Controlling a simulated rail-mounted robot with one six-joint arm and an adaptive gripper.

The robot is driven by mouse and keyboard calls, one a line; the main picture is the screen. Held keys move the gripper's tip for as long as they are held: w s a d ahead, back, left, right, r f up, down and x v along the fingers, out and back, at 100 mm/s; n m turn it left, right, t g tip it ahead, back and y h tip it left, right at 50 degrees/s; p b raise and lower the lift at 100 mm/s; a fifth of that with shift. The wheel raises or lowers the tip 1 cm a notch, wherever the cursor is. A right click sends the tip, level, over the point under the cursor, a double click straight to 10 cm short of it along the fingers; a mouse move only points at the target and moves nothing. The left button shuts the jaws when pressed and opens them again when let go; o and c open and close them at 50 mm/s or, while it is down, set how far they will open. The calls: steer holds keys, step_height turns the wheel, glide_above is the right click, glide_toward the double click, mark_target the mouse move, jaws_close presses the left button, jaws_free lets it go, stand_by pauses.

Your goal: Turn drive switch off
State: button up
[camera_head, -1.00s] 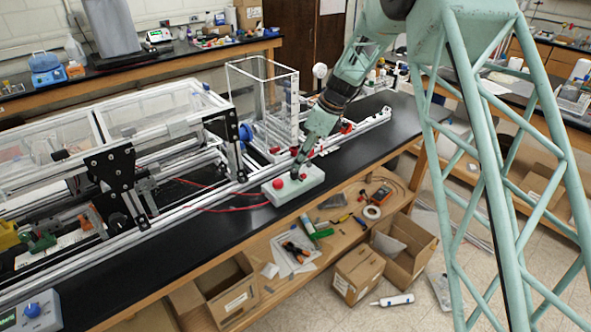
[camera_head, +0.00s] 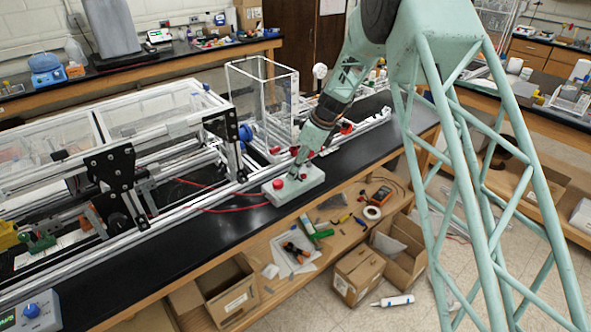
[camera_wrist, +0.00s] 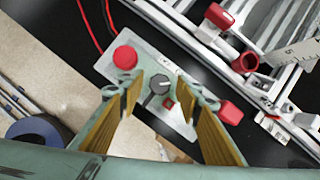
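A pale control box (camera_head: 310,187) lies on the black bench top near its front edge. In the wrist view the box (camera_wrist: 143,68) carries a large round red button (camera_wrist: 125,57), a dark knob (camera_wrist: 160,83) with a pale pointer mark, and a small red square (camera_wrist: 168,103). The knob looks like the drive switch; its label is too small to read. My gripper (camera_head: 297,174) is over the box, pointing down. In the wrist view my gripper (camera_wrist: 163,92) is open, its yellow-padded fingers on either side of the knob with gaps showing. Contact cannot be told.
The aluminium extrusion frame (camera_head: 158,212) runs along the bench behind the box. Red cables (camera_head: 235,208) lead to the box's left. A clear upright enclosure (camera_head: 262,100) stands behind it.

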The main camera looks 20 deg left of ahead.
steer(key=c, duration=0.8)
steer(key=shift+n, duration=0.3)
steer(key=n+g+p, duration=0.1)
steer(key=n+p, duration=0.1)
steer(key=n, duration=0.1)
steer(key=shift+w+n+g, duration=0.15)
steer(key=shift+n+g, duration=0.25)
steer(key=n+g+p, duration=0.1)
steer(key=n, duration=0.2)
steer(key=shift+w+n+h, duration=0.1)
steer(key=shift+n+h, duration=0.3)
steer(key=n+h, duration=0.1)
steer(key=n, duration=0.1)
steer(key=n+g+p, duration=0.1)
steer(key=n, duration=0.2)
steer(key=shift+a+h, duration=0.2)
steer(key=shift+h, duration=0.2)
steer(key=shift+n+g+h+p, duration=0.4)
steer(key=shift+n+h+p, duration=0.3)
steer(key=shift+n, duration=1.7)
